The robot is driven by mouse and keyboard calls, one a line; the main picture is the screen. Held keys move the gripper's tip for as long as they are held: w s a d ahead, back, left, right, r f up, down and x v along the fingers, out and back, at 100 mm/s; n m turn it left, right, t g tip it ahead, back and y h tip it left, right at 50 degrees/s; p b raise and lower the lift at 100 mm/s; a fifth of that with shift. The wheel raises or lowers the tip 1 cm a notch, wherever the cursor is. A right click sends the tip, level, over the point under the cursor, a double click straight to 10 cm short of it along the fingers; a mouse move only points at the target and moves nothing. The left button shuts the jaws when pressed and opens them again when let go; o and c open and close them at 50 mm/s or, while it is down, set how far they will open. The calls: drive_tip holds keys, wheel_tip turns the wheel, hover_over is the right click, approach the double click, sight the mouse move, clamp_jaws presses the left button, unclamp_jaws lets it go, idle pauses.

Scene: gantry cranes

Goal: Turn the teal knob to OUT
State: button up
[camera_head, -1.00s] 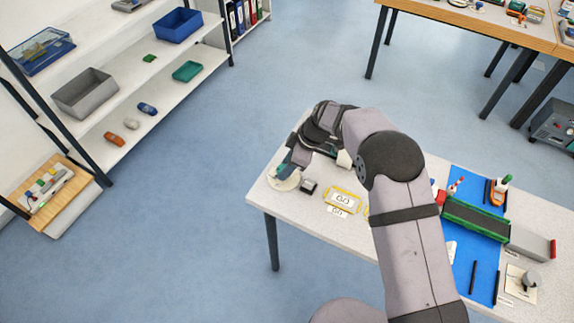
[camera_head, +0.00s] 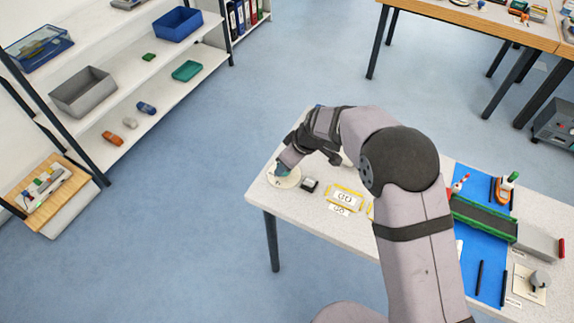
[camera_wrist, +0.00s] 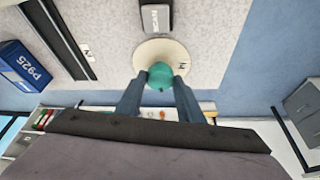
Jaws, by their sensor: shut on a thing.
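The teal knob (camera_wrist: 160,74) sits on a round cream dial (camera_wrist: 176,50) at the table's left corner. In the head view, a little of the knob (camera_head: 283,170) shows on the dial (camera_head: 290,182) below my gripper. My gripper (camera_wrist: 159,84) has one finger on each side of the knob and is shut on it. One dark letter shows on the dial's right side in the wrist view, sideways and too small to read surely. No OUT mark or pointer can be made out.
A small dark and grey block (camera_head: 309,186) stands close to the dial, also in the wrist view (camera_wrist: 156,18). A yellow-framed plate (camera_head: 345,197) lies farther right. A blue mat (camera_head: 478,255) with a green-edged conveyor (camera_head: 480,219) is at the table's right. Floor is open at left.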

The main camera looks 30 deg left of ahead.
drive_tip(key=m+p, duration=0.1)
drive_tip(key=m+t+p, duration=0.1)
drive_tip(key=m, duration=0.1)
drive_tip(key=shift+s+a+r+h, duration=0.1)
drive_tip(key=shift+s+r+h, duration=0.1)
drive_tip(key=shift+h, duration=0.1)
drive_tip(key=shift+f+m+t+p, duration=0.15)
drive_tip(key=shift+m+t+p, duration=0.45)
drive_tip(key=shift+m+p, duration=0.85)
drive_tip(key=shift+m+h, duration=0.3)
drive_tip(key=shift+m, duration=0.15)
drive_tip(key=o, duration=1.1)
drive_tip(key=shift+c, duration=0.2)
drive_tip(key=shift+s, duration=0.1)
drive_tip(key=b+v, duration=0.2)
drive_tip(key=v, duration=0.5)
drive_tip(key=shift+b, duration=0.35)
